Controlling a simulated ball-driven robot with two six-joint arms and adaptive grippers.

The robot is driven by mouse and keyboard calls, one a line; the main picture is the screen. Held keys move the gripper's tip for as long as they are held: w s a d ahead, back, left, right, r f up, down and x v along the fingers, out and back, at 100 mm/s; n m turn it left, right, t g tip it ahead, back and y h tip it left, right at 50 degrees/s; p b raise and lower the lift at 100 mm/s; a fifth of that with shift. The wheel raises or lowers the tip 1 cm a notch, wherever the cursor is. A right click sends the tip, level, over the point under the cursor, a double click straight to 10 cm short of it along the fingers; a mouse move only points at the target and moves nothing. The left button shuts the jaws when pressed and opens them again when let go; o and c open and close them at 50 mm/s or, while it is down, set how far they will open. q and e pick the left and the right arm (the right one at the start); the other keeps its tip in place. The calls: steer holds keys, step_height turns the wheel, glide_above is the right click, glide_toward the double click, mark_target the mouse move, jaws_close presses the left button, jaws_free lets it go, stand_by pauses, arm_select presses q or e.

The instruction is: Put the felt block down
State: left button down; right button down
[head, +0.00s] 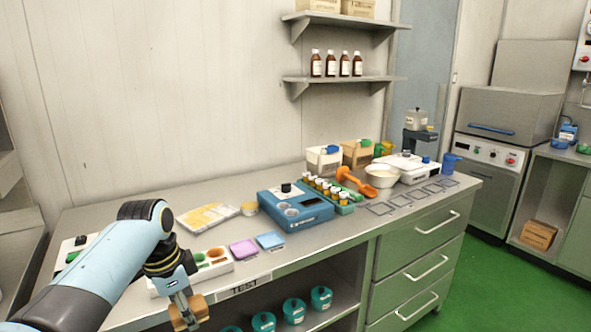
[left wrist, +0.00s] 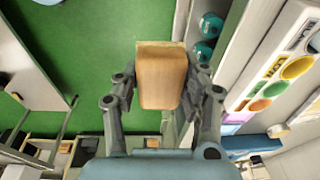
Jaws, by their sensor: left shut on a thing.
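The felt block (left wrist: 163,78) is a tan-orange block with a paler end. My left gripper (left wrist: 162,92) is shut on it, with one finger on each side. In the head view my left gripper (head: 186,300) reaches down in front of the bench's front edge. The block (head: 189,314) shows there low in the picture, partly covered by the fingers. In the left wrist view green floor shows behind and beside the block, so it is held clear of the benchtop. My right gripper is not in view.
On the bench (head: 345,233) a white tray with coloured wells (head: 222,270) stands near the front edge. A purple pad (head: 243,250), a blue pad (head: 271,240) and a blue device (head: 296,207) stand to its right. Teal pots (head: 293,308) sit on the shelf below.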

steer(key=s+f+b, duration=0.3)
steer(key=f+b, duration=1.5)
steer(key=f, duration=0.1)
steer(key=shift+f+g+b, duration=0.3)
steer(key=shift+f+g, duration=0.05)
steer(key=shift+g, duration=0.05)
